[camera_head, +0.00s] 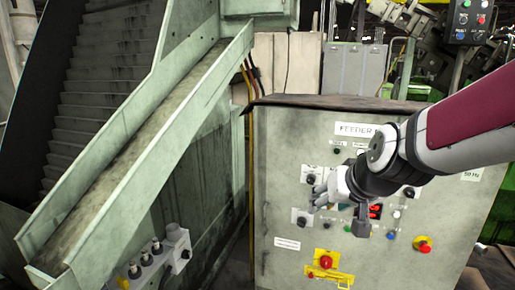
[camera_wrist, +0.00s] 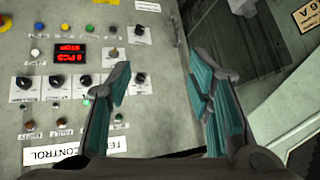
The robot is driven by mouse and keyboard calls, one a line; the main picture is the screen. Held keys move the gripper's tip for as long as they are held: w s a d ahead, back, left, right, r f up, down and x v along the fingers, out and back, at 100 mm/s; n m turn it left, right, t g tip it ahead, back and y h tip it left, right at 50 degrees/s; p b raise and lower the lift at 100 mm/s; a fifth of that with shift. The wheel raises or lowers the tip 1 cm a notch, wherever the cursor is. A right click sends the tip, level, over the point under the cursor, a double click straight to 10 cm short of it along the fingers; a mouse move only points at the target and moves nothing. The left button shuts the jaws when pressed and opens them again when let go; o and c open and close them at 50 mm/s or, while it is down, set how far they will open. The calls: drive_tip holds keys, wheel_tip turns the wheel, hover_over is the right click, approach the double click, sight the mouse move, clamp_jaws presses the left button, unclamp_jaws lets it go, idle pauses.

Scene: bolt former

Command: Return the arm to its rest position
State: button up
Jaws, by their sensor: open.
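My arm reaches in from the right in the head view, with my gripper (camera_head: 340,207) in front of the feeder control panel (camera_head: 283,205). In the wrist view my gripper (camera_wrist: 165,92) shows two teal-padded fingers spread apart with nothing between them. The panel (camera_wrist: 150,55) fills the left of that view, upside down, with knobs, small buttons and a red lit display (camera_wrist: 70,54). The left finger overlaps the panel's knob area. I cannot tell whether it touches the panel. My forearm and gripper hide part of the panel's labels and knobs in the head view.
A sloped metal chute (camera_head: 150,140) stands at the left. A red emergency button on a yellow plate (camera_head: 326,262) sits low on the panel. A separate control box (camera_head: 472,20) hangs at the upper right. A box with several knobs (camera_head: 158,258) is at the lower left.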

drive_tip(key=s+d+r+g, duration=0.1)
drive_tip(key=s+d, duration=0.1)
drive_tip(key=s, duration=0.9)
drive_tip(key=s+d+r+g+h, duration=0.1)
drive_tip(key=s, duration=1)
drive_tip(key=shift+s+d+r+n+g, duration=0.3)
drive_tip(key=shift+d+r+g, duration=0.05)
drive_tip(key=shift+g, duration=0.05)
